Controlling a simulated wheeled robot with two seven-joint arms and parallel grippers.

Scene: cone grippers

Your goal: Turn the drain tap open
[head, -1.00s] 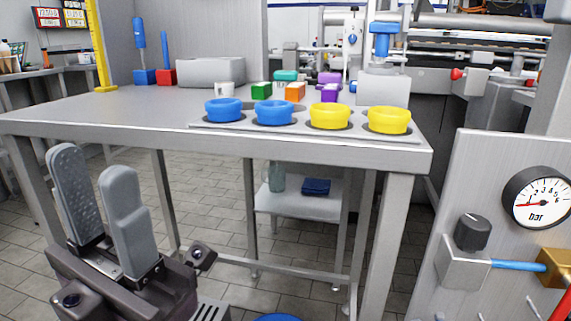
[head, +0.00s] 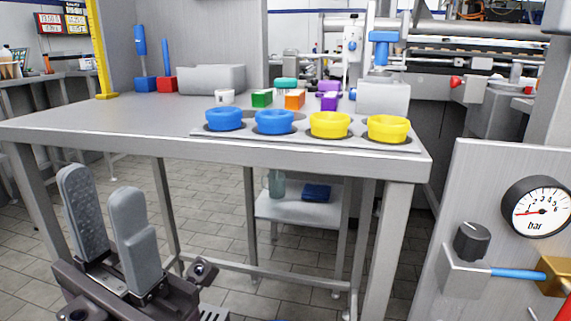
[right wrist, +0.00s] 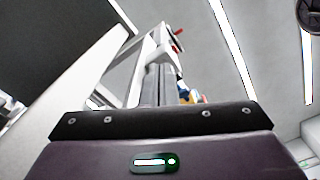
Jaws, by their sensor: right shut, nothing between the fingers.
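At the right edge of the head view, a brass fitting (head: 556,276) with a blue lever (head: 517,273) sits on a grey panel. It looks like a tap, but it is cut off by the frame, and I cannot tell whether it is the drain tap. A red bar (head: 552,311) shows below it, also cut off. My left gripper (head: 105,205) is at the lower left of the head view, open and empty, far from the panel. My right gripper (right wrist: 158,72) shows only in the right wrist view, its fingers together and empty. No tap is clearly recognisable there.
The panel (head: 470,180) also carries a pressure gauge (head: 537,207) and a dark knob (head: 472,241) on a grey box. A steel table (head: 110,121) with blue and yellow rings and small blocks stands ahead. Tiled floor shows beneath it.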

